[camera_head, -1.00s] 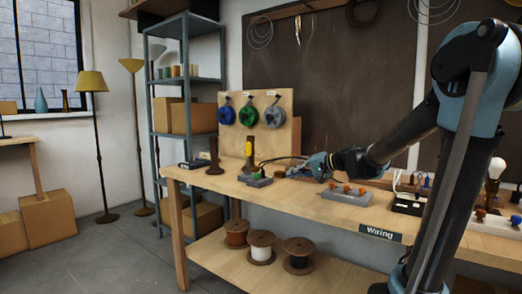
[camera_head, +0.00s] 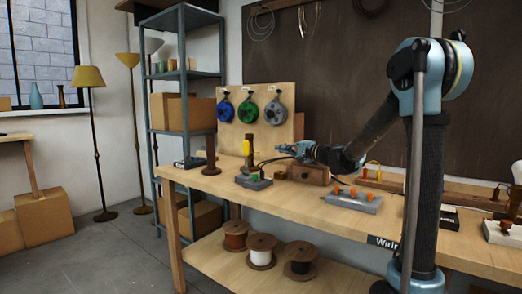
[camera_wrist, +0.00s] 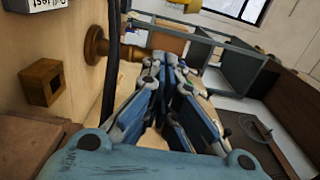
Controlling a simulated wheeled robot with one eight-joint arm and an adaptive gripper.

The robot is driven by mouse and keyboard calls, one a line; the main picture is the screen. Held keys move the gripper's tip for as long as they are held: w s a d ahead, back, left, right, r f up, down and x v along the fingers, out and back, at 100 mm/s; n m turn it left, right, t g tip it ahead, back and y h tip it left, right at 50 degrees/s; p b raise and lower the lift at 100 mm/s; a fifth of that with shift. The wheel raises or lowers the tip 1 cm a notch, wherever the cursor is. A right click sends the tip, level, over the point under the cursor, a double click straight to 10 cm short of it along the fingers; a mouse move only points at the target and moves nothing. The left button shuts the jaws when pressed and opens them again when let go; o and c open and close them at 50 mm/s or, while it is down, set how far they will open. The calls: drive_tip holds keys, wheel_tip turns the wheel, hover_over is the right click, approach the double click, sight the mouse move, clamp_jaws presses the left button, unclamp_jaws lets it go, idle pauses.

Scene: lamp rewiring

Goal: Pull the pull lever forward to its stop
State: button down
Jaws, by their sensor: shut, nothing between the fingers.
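The pull lever (camera_head: 247,148) appears to be the upright dark piece with a yellow handle near the left end of the workbench. My gripper (camera_head: 283,149) is shut and empty, to the right of the yellow handle and apart from it, above the bench. In the wrist view, my gripper's closed blue fingers (camera_wrist: 170,62) show in the middle. A dark bar stands just left of them there; I cannot tell whether it is the lever or a cable. A partly cut-off "Pull Test" label shows at the upper left.
A brown turned post (camera_head: 211,160) stands left of the lever. A grey block (camera_head: 253,182) with cables sits in front. A small wooden block (camera_wrist: 42,82) with a square hole lies near the gripper. A board with coloured reels (camera_head: 263,90) stands behind. A grey terminal block (camera_head: 353,201) lies to the right.

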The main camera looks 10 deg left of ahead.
sight(246, 159)
drive_tip(key=a, duration=1.1)
drive_tip(key=shift+w+a, duration=0.3)
drive_tip(key=shift+w, duration=0.05)
